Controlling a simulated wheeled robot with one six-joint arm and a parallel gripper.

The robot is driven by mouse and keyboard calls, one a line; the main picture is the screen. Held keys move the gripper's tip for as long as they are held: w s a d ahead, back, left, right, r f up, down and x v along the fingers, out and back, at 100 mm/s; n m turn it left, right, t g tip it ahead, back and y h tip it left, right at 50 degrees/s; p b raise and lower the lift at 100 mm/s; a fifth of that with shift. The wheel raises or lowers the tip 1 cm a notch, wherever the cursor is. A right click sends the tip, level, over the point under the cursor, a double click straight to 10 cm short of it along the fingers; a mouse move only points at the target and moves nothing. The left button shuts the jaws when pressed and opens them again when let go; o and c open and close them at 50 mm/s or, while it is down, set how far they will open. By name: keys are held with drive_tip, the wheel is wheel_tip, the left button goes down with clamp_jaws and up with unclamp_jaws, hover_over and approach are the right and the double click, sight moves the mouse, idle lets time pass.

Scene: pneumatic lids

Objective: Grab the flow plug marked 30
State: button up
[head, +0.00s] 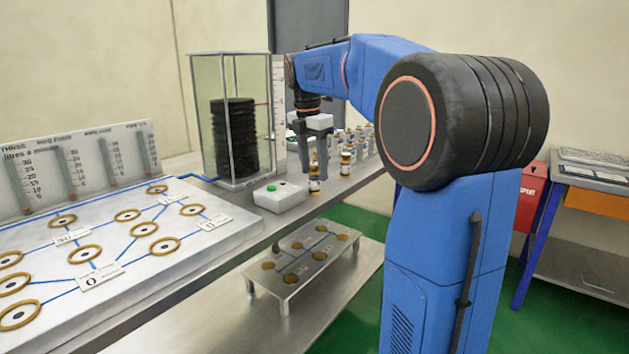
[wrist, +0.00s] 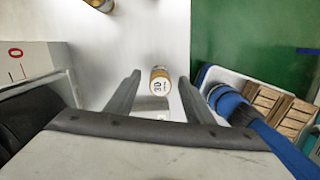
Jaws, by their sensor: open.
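The flow plug marked 30 (wrist: 160,82) is a brass piece with a white label. In the wrist view it shows between the two fingers of my gripper (wrist: 158,95), apart from both. In the head view my gripper (head: 319,150) points down over the bench end, its fingers spread and empty. A brass plug with a pale label (head: 315,180) stands upright just below the fingers. Another similar plug (head: 346,172) stands to its right. Their numbers cannot be read in the head view. In the wrist view another brass piece (wrist: 102,4) is cut off at the top.
A grey box with a green button (head: 279,196) stands left of the plugs. Behind it is a glass case with a black stack (head: 234,140). Several small bottles (head: 358,140) stand farther back. A panel with brass rings (head: 105,240) fills the left, and a low stand (head: 305,255) sits below.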

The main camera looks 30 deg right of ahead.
sight(316, 177)
drive_tip(key=shift+d+f, duration=0.2)
drive_tip(key=shift+f, duration=0.75)
drive_tip(key=shift+d+f, duration=0.15)
drive_tip(key=shift+f, duration=0.75)
drive_tip(key=shift+c, duration=0.6)
clamp_jaws()
